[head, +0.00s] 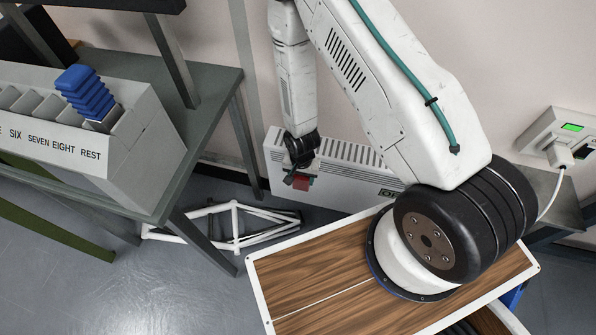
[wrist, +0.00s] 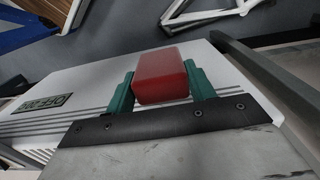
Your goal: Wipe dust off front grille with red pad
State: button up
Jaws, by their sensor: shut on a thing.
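The red pad (head: 302,184) is a small block held between the green fingers of my gripper (head: 299,178). In the wrist view the pad (wrist: 161,72) sits squarely between both fingers and sticks out past their tips. The white wall unit (head: 345,188) has a row of dark slots along its top and a small label at its right end. My gripper is in front of the unit's left part. I cannot tell whether the pad touches it. Long slots on the unit (wrist: 75,88) also show in the wrist view. Dust on the grille is too small to make out.
A grey bench (head: 213,98) with a labelled bin rack (head: 70,130) and blue stacked pieces (head: 86,92) stands left. A white bicycle frame (head: 236,226) lies on the floor below the unit. A wood-topped surface (head: 310,282) is in front. A charger box (head: 562,128) is right.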

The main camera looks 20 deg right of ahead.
jog(key=shift+s+d+f, duration=0.1)
jog(key=shift+s+f, duration=0.45)
jog(key=shift+f, duration=0.1)
jog(key=shift+w+d, duration=0.55)
jog(key=shift+w, duration=0.25)
jog(key=shift+w+d, duration=0.55)
jog(key=shift+w, duration=0.25)
jog(key=shift+w+d, duration=0.55)
jog(key=shift+w, duration=0.25)
jog(key=shift+w+d, duration=0.5)
jog(key=shift+w, duration=0.2)
